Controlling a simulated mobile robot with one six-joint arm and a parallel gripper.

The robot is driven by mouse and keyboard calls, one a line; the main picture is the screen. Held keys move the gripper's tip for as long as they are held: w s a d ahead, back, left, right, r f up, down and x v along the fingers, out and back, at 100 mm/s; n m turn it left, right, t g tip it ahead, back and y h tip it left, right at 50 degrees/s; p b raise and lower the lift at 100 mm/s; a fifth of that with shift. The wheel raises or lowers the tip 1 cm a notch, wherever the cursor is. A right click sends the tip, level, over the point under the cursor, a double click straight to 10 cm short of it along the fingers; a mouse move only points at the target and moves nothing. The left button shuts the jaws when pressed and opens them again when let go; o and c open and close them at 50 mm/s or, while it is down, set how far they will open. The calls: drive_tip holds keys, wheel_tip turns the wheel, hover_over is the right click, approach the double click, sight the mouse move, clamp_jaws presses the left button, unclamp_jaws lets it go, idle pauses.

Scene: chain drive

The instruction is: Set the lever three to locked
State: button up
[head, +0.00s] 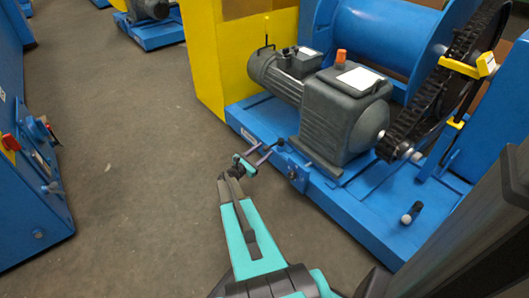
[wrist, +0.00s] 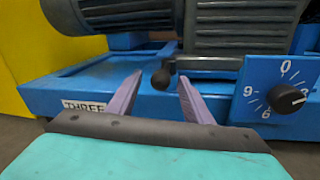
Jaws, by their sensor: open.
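A label reading THREE (wrist: 84,106) is on the front face of the blue base in the wrist view. To its right, a lever with a dark ball knob (wrist: 161,78) shows at the base's upper edge. My gripper (wrist: 160,84) is open, and in the picture the knob appears between its two purple fingertips. I cannot tell whether the fingers touch it or how deep it sits between them. The lever's shaft is mostly hidden. In the head view my gripper (head: 266,150) is at the near edge of the base, below the grey motor.
A blue dial panel (wrist: 283,98) with a black knob is right of the fingers. The grey gearbox (head: 345,113) stands behind on the base. Another ball-ended lever (head: 407,218) is farther right. Open floor (head: 130,150) lies left, with a blue machine (head: 30,180) beyond.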

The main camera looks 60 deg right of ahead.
sight(274, 145)
drive_tip(key=shift+s+d, duration=0.15)
drive_tip(key=shift+d, duration=1)
